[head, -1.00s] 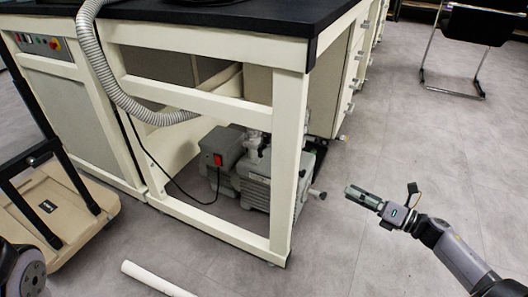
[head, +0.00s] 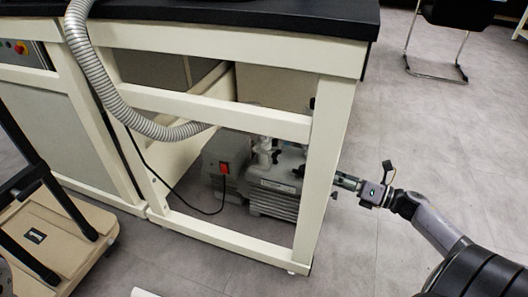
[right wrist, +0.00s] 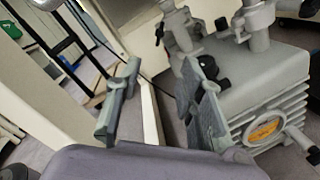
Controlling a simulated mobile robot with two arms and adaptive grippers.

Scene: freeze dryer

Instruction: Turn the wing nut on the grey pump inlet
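The grey pump (head: 275,190) stands on the floor under the bench, partly behind the cream front leg; it fills the right of the right wrist view (right wrist: 265,85). Its metal inlet fittings (head: 263,150) rise from the top, and show as two upright fittings in the wrist view, one upper centre (right wrist: 180,35) and one upper right (right wrist: 255,20). I cannot clearly pick out the wing nut among them. My right gripper (head: 345,182) is beside the bench leg, right of the pump. Its fingers (right wrist: 160,105) are apart with nothing between them.
The cream bench leg (head: 322,175) and lower rail (head: 225,237) frame the opening around the pump. A ribbed grey hose (head: 95,80) hangs at the left. A beige trolley (head: 60,235) stands lower left.

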